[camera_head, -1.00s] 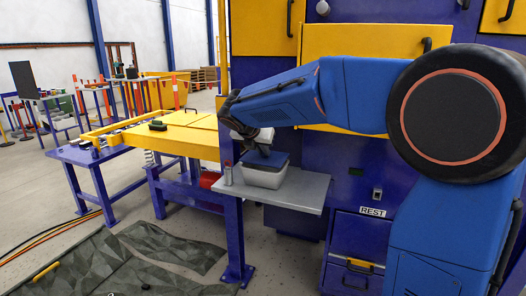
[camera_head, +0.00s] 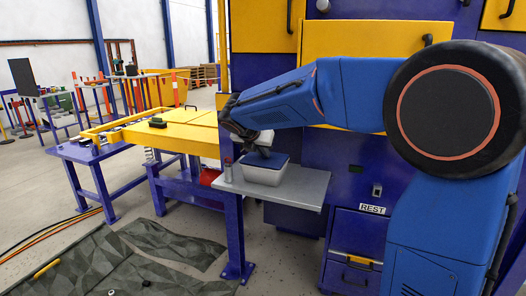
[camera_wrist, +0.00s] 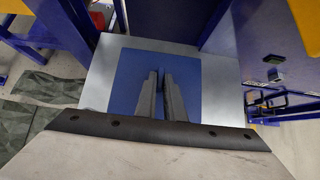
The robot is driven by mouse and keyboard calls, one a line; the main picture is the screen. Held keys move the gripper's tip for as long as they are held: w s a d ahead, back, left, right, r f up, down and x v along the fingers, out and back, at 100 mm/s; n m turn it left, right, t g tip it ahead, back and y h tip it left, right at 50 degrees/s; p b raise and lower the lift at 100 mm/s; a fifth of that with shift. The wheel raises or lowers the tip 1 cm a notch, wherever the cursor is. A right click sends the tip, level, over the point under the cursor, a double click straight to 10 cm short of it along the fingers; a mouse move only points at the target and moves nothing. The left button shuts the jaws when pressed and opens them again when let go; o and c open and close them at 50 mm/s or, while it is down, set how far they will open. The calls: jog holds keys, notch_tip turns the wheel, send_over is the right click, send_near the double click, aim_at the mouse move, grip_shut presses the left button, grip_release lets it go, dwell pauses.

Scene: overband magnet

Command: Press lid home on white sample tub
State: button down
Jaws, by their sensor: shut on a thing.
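The white sample tub (camera_head: 264,176) stands upright on a grey shelf (camera_head: 306,190). The blue lid (camera_head: 272,163) lies over the tub's top, roughly level, at its rim; I cannot tell whether a gap is left. In the wrist view the lid (camera_wrist: 131,82) is a blue square below my fingers and hides the tub. My gripper (camera_head: 261,151) points down at the lid's middle. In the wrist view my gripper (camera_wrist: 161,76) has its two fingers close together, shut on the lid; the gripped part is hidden.
A small bottle (camera_head: 228,171) stands on the shelf, left of the tub. A yellow-topped bench (camera_head: 185,135) lies to the left, with a dark object (camera_head: 158,123) on it. The purple machine wall rises behind the shelf. The shelf's right end is bare.

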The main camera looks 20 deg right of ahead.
jog(key=c, duration=1.8)
grip_release()
jog(key=shift+o, duration=0.2)
jog(key=v, duration=1.7)
jog(key=shift+a, duration=0.15)
jog(key=shift+s, duration=0.2)
jog(key=s+d+f+m+g+y, duration=0.1)
jog(key=s+d+f+m, duration=0.4)
jog(key=s+d+m, duration=0.3)
jog(key=s+d+f+m+y, duration=0.2)
jog(key=s+d+f+m, duration=0.1)
jog(key=s+f+m, duration=0.6)
jog(key=s+d+f+m+g+y, duration=0.1)
jog(key=s+d+f+m+y, duration=0.1)
jog(key=s+f+m, duration=0.7)
jog(key=s+d+m, duration=0.1)
jog(key=s+m, duration=0.1)
jog(key=s, duration=0.5)
jog(key=shift+s+f+m, duration=0.2)
jog(key=shift+f+m, duration=0.15)
jog(key=shift+m, duration=0.05)
